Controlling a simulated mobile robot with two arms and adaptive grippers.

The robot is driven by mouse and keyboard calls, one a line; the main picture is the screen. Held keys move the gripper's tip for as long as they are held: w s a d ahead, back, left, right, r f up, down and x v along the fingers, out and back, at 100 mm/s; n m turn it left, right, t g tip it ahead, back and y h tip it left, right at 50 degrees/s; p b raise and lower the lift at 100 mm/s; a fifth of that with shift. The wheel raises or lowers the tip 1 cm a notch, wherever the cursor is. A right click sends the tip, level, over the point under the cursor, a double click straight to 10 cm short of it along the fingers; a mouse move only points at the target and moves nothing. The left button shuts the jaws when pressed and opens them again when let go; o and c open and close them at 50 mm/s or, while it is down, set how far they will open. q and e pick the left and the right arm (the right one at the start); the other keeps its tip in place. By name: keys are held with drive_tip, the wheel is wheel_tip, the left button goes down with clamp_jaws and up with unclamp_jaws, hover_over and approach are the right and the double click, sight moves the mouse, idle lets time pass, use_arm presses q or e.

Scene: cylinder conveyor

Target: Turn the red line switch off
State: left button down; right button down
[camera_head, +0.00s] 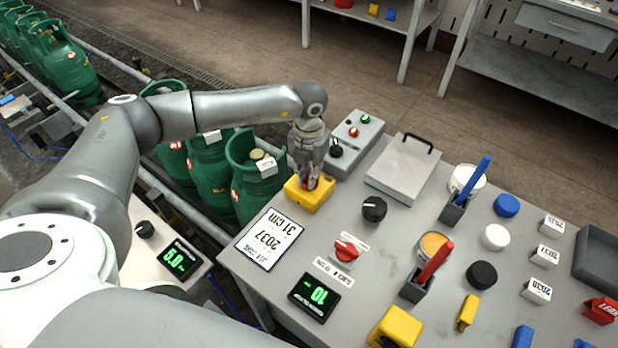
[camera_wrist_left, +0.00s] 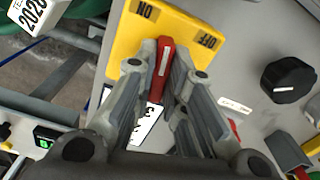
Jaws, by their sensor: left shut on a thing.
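The red line switch is a red handle (camera_wrist_left: 165,62) on a yellow box with ON and OFF labels (camera_wrist_left: 190,22), seen in the left wrist view. The handle stands between the two labels, ON to its upper left and OFF to its right. In the head view the yellow box (camera_head: 318,199) sits at the table's far left edge, partly under my gripper. My left gripper (camera_head: 311,184) points down at it, shut on the red handle; in the left wrist view its fingers (camera_wrist_left: 164,72) lie on both sides of the handle. My right gripper is not in view.
A grey box with red and green buttons (camera_head: 366,119) stands just behind the switch. A black knob (camera_head: 374,209) and a red knob (camera_head: 347,251) are to the right and in front. Green gas cylinders (camera_head: 212,172) stand close on the left, on the conveyor.

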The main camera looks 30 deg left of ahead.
use_arm(q)
drive_tip(key=m+b, duration=0.5)
drive_tip(key=m, duration=0.1)
drive_tip(key=shift+f+m, duration=0.15)
drive_tip(key=shift+m, duration=0.15)
drive_tip(key=m+b, duration=0.2)
drive_tip(key=m, duration=0.1)
drive_tip(key=shift+m, duration=0.3)
drive_tip(key=shift+r+m+b, duration=0.2)
drive_tip(key=shift+m+b, duration=0.35)
drive_tip(key=shift+m, duration=0.05)
drive_tip(key=shift+w, duration=0.1)
drive_tip(key=c, duration=1.5)
unclamp_jaws()
wheel_tip(320, 180, up, 12)
drive_tip(key=shift+r, duration=0.1)
